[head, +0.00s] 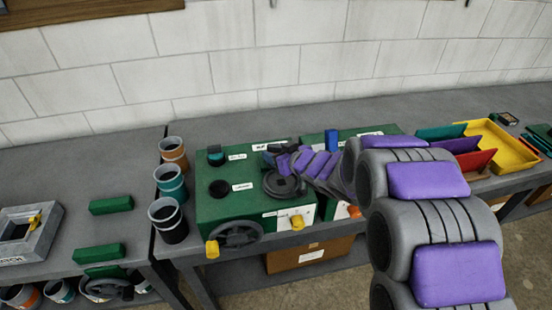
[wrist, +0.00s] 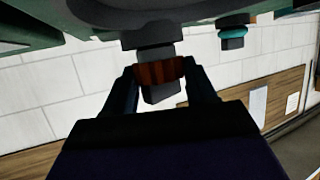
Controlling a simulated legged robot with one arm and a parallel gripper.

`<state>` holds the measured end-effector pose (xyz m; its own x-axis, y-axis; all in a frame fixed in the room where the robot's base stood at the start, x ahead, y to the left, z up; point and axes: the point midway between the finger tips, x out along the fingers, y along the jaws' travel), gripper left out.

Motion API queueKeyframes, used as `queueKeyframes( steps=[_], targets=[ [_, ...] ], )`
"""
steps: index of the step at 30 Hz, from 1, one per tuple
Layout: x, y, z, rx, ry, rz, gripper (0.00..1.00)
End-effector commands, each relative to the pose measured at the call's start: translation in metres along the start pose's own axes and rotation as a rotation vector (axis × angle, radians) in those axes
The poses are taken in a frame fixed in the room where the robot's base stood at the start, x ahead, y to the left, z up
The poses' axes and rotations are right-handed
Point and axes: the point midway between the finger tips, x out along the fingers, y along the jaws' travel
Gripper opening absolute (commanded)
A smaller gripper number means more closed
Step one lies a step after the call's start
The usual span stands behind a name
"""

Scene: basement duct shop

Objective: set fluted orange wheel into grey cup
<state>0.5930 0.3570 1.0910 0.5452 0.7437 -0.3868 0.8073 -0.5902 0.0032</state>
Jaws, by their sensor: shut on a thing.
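The fluted orange wheel (wrist: 148,74) shows in the wrist view between the two fingers of my gripper (wrist: 160,80), on a dark grey stem below a larger grey part. My gripper is shut on the wheel. I cannot tell whether the wheel is free of that stem. In the head view my gripper (head: 270,152) is small and dark above the back of the green machine, and the wheel cannot be made out there. The grey cup (head: 170,233), with a dark band and pale rim, stands upright on the bench at the machine's left, nearest in a row of cups.
A teal cup (head: 171,188) and an orange cup (head: 174,158) stand behind the grey cup. The green machine (head: 235,205) carries a teal knob (wrist: 232,38), a dark handwheel (head: 236,235) and yellow handles. A yellow tray (head: 512,150) lies far right. Green blocks (head: 111,205) lie left.

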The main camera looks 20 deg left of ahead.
Motion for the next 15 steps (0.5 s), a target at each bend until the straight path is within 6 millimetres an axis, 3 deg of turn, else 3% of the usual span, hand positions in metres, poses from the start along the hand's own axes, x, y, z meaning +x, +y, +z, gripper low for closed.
queueKeyframes(
  steps=[2,13,14,15],
  targets=[
    [0.0041,0.0008,0.0117,0.002,0.0,0.0,0.23],
    [0.0088,-0.0025,0.0132,-0.002,-0.003,0.0,0.23],
    [0.0086,-0.0025,0.0128,-0.002,-0.003,0.0,0.59],
    [0.0085,-0.0025,0.0126,-0.002,-0.003,0.0,0.63]
  ],
)
